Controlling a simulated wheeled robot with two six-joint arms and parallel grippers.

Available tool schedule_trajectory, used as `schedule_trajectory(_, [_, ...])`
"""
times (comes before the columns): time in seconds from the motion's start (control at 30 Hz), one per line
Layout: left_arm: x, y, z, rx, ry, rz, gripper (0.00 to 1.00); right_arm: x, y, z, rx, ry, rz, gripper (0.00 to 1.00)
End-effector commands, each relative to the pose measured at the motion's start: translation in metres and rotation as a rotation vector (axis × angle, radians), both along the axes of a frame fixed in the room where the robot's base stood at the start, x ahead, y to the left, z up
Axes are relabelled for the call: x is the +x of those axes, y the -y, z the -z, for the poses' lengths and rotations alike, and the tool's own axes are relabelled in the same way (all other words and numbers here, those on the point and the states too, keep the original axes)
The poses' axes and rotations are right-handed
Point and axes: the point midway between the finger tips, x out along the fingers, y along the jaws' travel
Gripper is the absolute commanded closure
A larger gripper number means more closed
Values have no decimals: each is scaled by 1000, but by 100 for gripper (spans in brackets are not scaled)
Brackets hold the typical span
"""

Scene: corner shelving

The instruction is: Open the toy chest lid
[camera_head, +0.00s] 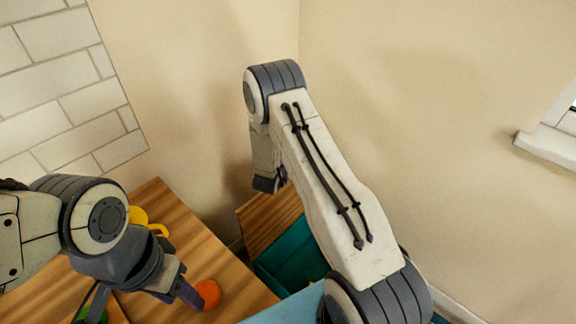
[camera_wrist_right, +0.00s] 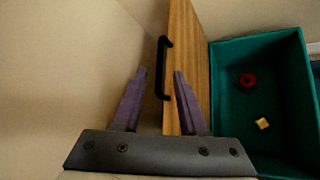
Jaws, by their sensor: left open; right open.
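The toy chest is a teal-lined box (camera_head: 290,258), partly hidden by my right arm; its inside also shows in the right wrist view (camera_wrist_right: 243,128). Its wooden lid (camera_head: 268,226) stands raised, and in the wrist view the lid (camera_wrist_right: 188,45) rises steeply along the box's left side. A black handle (camera_wrist_right: 164,50) is on the lid's outer face. My right gripper (camera_wrist_right: 160,74) is open, with the handle between its fingertips in the picture; contact cannot be told. My left gripper (camera_head: 183,292) is open over the wooden surface, away from the chest.
An orange round object (camera_head: 209,294) lies beside my left gripper on the wooden surface (camera_head: 165,205). A yellow object (camera_head: 140,216) and a green one (camera_head: 92,316) are partly hidden there. Inside the chest lie a red ring (camera_wrist_right: 248,80) and a yellow block (camera_wrist_right: 262,123). Walls stand close behind.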

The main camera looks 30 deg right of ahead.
Motion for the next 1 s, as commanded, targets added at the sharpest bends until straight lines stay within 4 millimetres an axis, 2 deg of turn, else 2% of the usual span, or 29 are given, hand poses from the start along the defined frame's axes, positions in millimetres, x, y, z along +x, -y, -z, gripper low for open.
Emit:
schedule_trajectory(0.1, [0, 0, -2, 0, 0, 0, 50, -12, -11, -15, -2, 4, -1, 58])
schedule_trajectory(0.3, [0, 0, -3, 0, 0, 0, 50, -23, -20, -25, -3, 6, 2, 58])
schedule_trajectory(0.83, [0, 0, -3, 0, 0, 0, 50, -24, -22, -27, 1, 8, 2, 58])
schedule_trajectory(0.93, [0, 0, -5, 0, 0, 0, 50, -20, -37, -37, 60, 28, -3, 58])
schedule_trajectory(1.0, [0, 0, -9, 0, 0, 0, 50, -15, -62, -52, 165, 60, -4, 58])
